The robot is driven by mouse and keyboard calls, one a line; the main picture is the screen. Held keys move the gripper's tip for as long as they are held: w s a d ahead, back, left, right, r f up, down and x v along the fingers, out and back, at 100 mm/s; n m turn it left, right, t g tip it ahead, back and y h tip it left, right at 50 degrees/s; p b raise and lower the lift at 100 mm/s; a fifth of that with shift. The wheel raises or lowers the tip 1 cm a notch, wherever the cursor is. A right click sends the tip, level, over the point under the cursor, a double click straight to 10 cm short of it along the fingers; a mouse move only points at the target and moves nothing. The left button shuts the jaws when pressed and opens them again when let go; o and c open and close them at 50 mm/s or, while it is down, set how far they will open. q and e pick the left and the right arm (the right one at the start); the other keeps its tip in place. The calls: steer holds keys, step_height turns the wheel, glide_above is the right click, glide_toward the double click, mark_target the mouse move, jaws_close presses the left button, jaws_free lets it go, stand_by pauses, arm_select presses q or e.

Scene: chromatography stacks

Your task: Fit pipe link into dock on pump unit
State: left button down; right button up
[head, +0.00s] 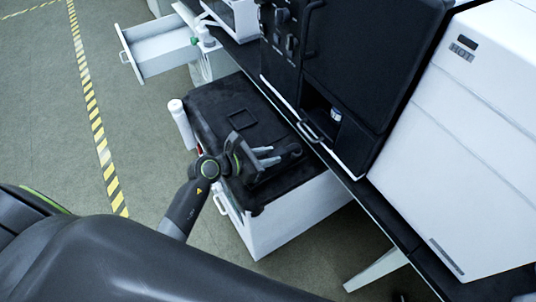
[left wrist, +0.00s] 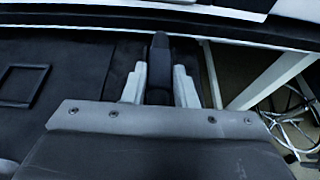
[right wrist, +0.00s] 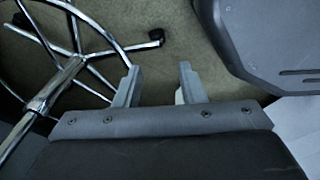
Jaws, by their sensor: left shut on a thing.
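My left gripper (head: 270,156) is shut on a dark, rounded piece, which I take to be the pipe link (head: 292,151). In the left wrist view the pipe link (left wrist: 160,62) stands between the two pale fingers and reaches past their tips. It is over the black top of a low white cabinet (head: 290,219); I cannot tell whether it touches anything. A raised black square frame (head: 241,119) lies on that top, left of the gripper. I cannot tell for sure which part is the pump unit's dock. My right gripper (right wrist: 157,82) is open and empty above the floor.
A black bench with a dark instrument (head: 370,60) and a white unit marked HOT (head: 455,130) overhangs the cabinet's right side. A white cylinder (head: 182,124) stands at the cabinet's left. An open drawer (head: 160,52) juts out at upper left. A chair base (right wrist: 65,75) is near my right gripper.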

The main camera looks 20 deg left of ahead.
arm_select(q)
steer(key=shift+f, duration=0.1)
steer(key=c, duration=1.1)
jaws_free()
steer(key=b+v, duration=0.1)
steer(key=v, duration=1.6)
steer(key=shift+s+a, duration=0.1)
steer(key=shift+s, duration=0.05)
